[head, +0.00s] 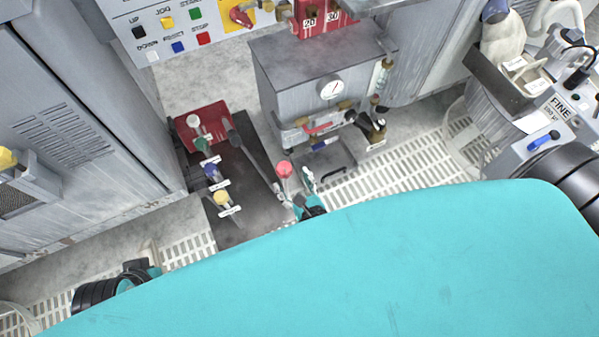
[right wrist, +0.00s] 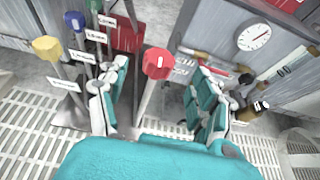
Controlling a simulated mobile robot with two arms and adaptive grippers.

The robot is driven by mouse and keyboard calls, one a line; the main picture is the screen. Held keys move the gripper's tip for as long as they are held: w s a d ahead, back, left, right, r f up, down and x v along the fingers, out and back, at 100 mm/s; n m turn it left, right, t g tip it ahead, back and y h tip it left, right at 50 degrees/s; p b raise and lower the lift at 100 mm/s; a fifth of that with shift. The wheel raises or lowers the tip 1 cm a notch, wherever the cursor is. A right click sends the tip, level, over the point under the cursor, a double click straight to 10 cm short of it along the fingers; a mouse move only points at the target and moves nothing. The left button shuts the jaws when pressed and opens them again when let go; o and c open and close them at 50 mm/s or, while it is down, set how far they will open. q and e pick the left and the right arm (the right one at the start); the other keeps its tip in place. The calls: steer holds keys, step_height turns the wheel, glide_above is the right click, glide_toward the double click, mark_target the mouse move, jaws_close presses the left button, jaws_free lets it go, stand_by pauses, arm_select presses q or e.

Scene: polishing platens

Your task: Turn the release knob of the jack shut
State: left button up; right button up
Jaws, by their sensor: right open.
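A red knob (head: 285,168) tops a pale upright stem. In the right wrist view the red knob (right wrist: 158,63) stands between the two teal-and-grey fingers of my right gripper (right wrist: 160,92), with a gap on each side. My right gripper (head: 297,187) is open around the stem, and no finger clearly touches it. A low red body (head: 203,118) with a long dark bar lies on a dark base behind; I cannot tell whether the knob belongs to it. My left gripper (head: 142,268) shows only partly at the lower left, its fingertips unclear.
Labelled yellow (head: 222,198), blue (head: 211,170) and green levers stand left of the red knob. A grey cabinet with a gauge (head: 332,88) stands behind and right. My teal body covers the foreground. White grating (head: 390,172) lies open at right.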

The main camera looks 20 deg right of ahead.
steer(key=v, duration=0.5)
stand_by(0.4)
